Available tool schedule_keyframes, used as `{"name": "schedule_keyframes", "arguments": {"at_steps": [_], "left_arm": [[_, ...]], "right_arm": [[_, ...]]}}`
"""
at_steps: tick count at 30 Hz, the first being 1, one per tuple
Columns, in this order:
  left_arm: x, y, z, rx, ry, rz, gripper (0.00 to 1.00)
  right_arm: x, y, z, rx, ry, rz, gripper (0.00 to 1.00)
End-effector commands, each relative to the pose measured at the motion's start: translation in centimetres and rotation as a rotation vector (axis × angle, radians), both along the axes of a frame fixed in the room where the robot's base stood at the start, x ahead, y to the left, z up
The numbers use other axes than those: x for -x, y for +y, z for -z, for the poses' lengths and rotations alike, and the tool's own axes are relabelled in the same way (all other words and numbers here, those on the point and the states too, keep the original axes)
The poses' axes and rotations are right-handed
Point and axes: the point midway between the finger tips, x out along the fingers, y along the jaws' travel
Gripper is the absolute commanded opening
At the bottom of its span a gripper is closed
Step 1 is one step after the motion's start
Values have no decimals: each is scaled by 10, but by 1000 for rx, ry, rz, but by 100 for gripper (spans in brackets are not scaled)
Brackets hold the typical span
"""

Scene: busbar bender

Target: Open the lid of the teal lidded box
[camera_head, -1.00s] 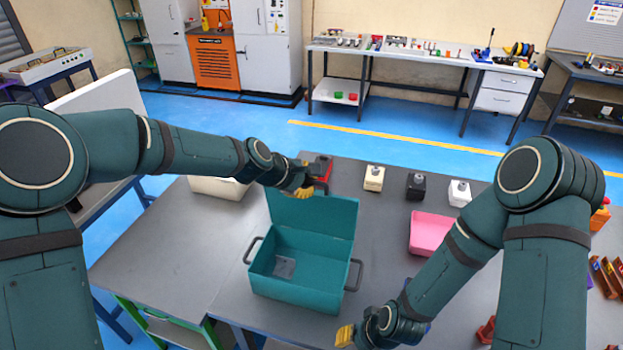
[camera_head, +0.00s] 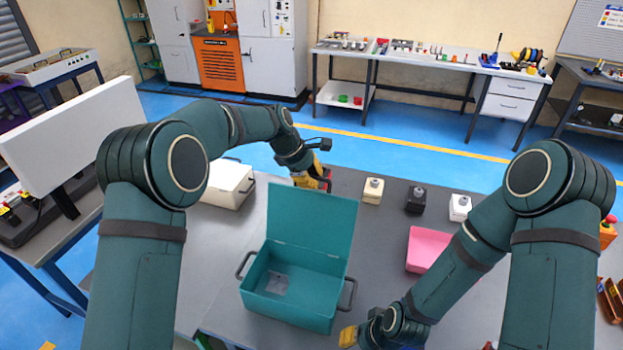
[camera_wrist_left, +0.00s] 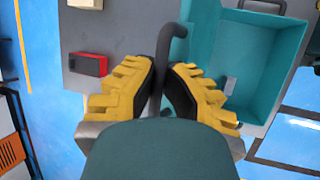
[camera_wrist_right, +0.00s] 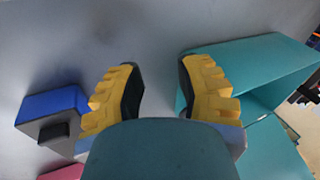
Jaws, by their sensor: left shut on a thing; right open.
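The teal lidded box (camera_head: 288,297) stands open on the grey table, its inside visible. Its teal lid (camera_head: 311,222) stands up from the back edge. In the left wrist view, my left gripper (camera_wrist_left: 161,92) is shut on a dark bent handle (camera_wrist_left: 172,45) beside the lid's edge. The fingers hide part of the handle. My right gripper (camera_head: 347,338) is low, to the right of the box's front. In the right wrist view, my right gripper (camera_wrist_right: 157,88) is open and empty, with the box (camera_wrist_right: 262,68) beside it.
A pink bin (camera_head: 425,250) lies right of the box. Cream (camera_head: 373,191), black (camera_head: 415,200) and white (camera_head: 460,207) small blocks stand behind it. A whitish box (camera_head: 228,184) is at the back left. A blue-and-grey block (camera_wrist_right: 52,112) lies near my right gripper.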

Motion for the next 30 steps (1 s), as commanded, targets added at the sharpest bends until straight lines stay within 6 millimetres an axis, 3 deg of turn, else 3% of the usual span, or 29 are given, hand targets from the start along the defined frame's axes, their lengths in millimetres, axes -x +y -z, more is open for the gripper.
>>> {"name": "schedule_keyframes", "arguments": {"at_steps": [15, 16, 18, 30], "left_arm": [[-1, -2, 3, -4, 15, 1, 0], [-1, -2, 3, -4, 15, 1, 18], [-1, -2, 3, -4, 15, 1, 41], [-1, 2, -5, -4, 12, 0, 41]], "right_arm": [[0, 0, 0, 0, 0, 0, 34], [0, 0, 0, 0, 0, 0, 34], [0, 0, 0, 0, 0, 0, 34], [0, 0, 0, 0, 0, 0, 34]]}}
